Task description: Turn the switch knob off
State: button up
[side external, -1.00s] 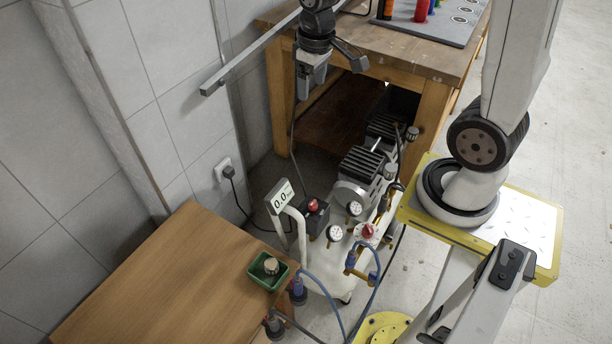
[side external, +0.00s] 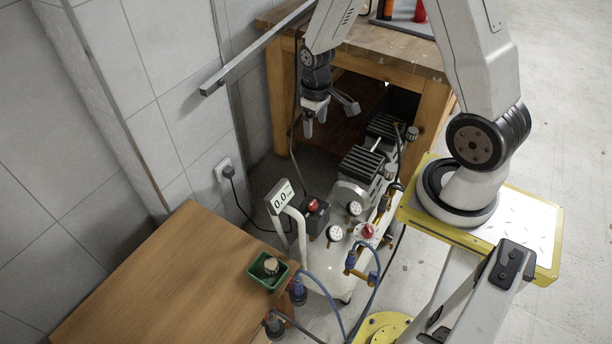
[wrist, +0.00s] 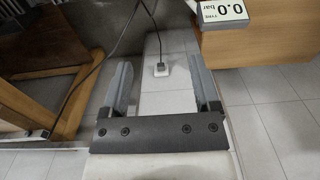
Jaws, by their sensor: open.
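A red switch knob (side external: 312,205) sits on top of a black box (side external: 316,218) on the compressor (side external: 355,195), in the middle of the side view. A second red knob (side external: 368,230) sits lower right, by the gauges and blue hose. I cannot tell from the pictures which way either knob is set. My gripper (side external: 315,126) is open and empty, pointing down above and behind the compressor, well apart from the knobs. In the wrist view its two fingers (wrist: 163,88) are spread with nothing between them. Neither knob shows in the wrist view.
A display reading 0.0 (side external: 282,197) stands on a white post left of the black box. A wooden table (side external: 160,290) with a green tray (side external: 256,277) is at front left. A workbench (side external: 380,42) stands behind. A cable runs to the wall socket (side external: 224,170).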

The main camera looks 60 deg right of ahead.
send_over(313, 202)
notch_tip(313, 202, down, 24)
jog(key=shift+f, duration=0.15)
jog(key=shift+f, duration=3.9)
grip_shut()
